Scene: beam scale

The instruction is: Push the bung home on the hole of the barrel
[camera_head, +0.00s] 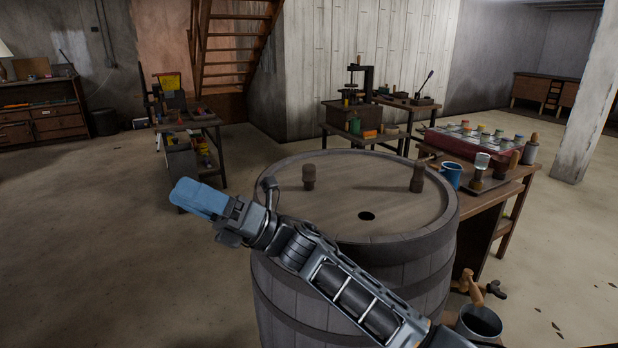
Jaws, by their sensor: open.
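The wooden barrel (335,225) stands upright in the middle of the head view, with a dark round hole (366,215) in its flat top. Two brown stopper-like pieces stand on the top: one (309,177) at the back left, one (417,178) near the right rim. I cannot tell which is the bung; neither is at the hole. My gripper (187,195), with a blue end, is left of the barrel, apart from both pieces. It is open, and nothing shows in it, though its fingers are seen poorly. My arm hides part of the barrel's near rim and side.
A bench (488,207) right of the barrel holds a blue mug (452,175), a red case (470,142) of jars and small tools. A wooden tap (473,287) and a dark bucket (480,322) are at lower right. Cluttered tables stand behind; the left floor is clear.

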